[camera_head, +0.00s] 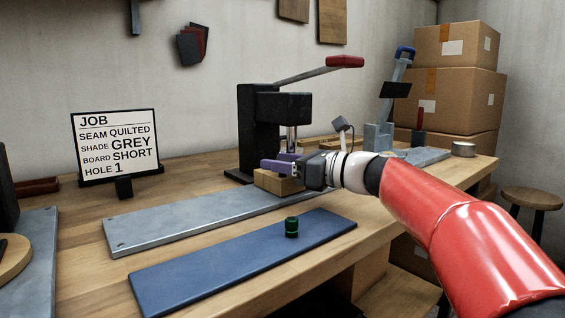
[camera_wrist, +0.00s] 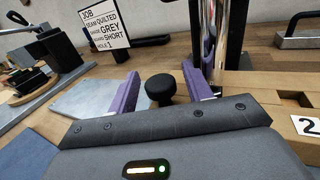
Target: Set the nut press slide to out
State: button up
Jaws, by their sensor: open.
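The nut press (camera_head: 262,130) stands on the bench, a black frame with a red-handled lever (camera_head: 345,62) raised up to the right. A light wooden block (camera_head: 278,184), which looks like its slide, lies at its foot. The wrist view shows the block (camera_wrist: 263,118) at the right, with square recesses and a "2" label. My gripper (camera_head: 272,164) is at the block, its purple fingers pointing left. In the wrist view the open fingers (camera_wrist: 159,76) stand on either side of a round black knob (camera_wrist: 160,88). I cannot tell whether they touch it. The knob's joint to the block is hidden.
Another lever tool (camera_head: 385,118) and boxes (camera_head: 455,85) are right.

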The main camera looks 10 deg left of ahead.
grip_shut()
jog(key=s+a, duration=0.5)
jog(key=s, duration=0.2)
jog(key=s+a+b, duration=0.1)
jog(key=s+a, duration=0.5)
jog(key=s, duration=0.2)
jog(key=s+a+b, duration=0.1)
jog(key=s+a, duration=0.5)
jog(key=s, duration=0.1)
jog(key=shift+s+a, duration=0.2)
jog(key=shift+s, duration=0.1)
jog(key=shift+c, duration=0.3)
grip_release()
jog(key=shift+a, duration=0.1)
jog(key=shift+o, duration=0.3)
